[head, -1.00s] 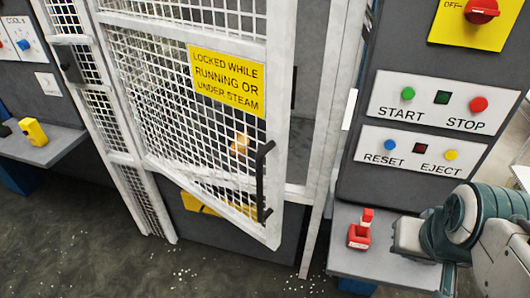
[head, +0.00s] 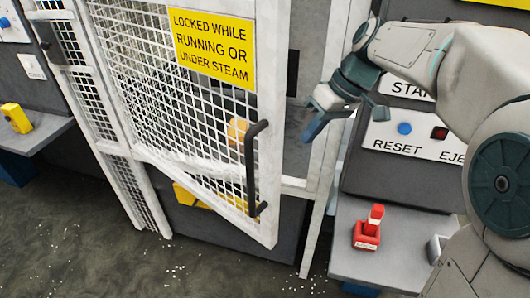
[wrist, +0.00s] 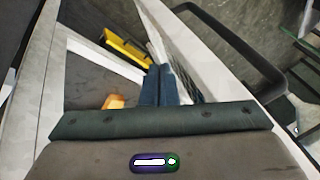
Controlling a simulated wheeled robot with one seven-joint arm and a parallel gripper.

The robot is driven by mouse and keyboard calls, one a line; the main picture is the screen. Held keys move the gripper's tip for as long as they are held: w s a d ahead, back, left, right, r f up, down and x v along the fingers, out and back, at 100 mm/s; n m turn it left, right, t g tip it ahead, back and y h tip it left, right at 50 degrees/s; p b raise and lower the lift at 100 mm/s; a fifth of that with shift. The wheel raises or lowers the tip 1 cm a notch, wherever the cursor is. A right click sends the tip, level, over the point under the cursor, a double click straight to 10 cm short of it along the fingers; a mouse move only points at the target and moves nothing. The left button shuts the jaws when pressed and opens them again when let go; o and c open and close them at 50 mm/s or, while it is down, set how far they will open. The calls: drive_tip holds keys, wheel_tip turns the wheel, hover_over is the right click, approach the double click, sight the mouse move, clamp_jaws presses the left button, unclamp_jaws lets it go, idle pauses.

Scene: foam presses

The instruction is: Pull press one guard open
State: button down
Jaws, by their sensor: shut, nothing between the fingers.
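The press guard is a white-framed mesh door (head: 268,175) with a yellow warning sign (head: 212,47) and a black handle (head: 250,170). It stands partly open, with a gap between its free edge and the white post (head: 322,160). My gripper (head: 312,132) is right of the handle, in front of that gap, and holds nothing. In the wrist view my shut fingers (wrist: 158,86) point into the opening, between the post (wrist: 35,90) at left and the door edge (wrist: 205,60) at right. The handle (wrist: 270,60) lies farther right there. Whether my fingers touch the door, I cannot tell.
An orange piece (head: 237,130) shows inside the press through the mesh; it also shows in the wrist view (wrist: 114,102). A button panel (head: 405,140) is behind my arm. A red device (head: 368,230) stands on the grey shelf (head: 350,265) below. The floor before the door is clear apart from white specks.

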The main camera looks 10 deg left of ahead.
drive_tip(key=w+a+f+n+g+y+b, duration=0.25)
drive_tip(key=w+a+n, duration=0.2)
drive_tip(key=a, duration=0.25)
drive_tip(key=d+f+p+x, duration=0.1)
drive_tip(key=p+x, duration=0.1)
drive_tip(key=x, duration=0.8)
drive_tip(key=shift+w+h, duration=0.15)
drive_tip(key=shift+h, duration=0.3)
drive_tip(key=shift+m, duration=0.25)
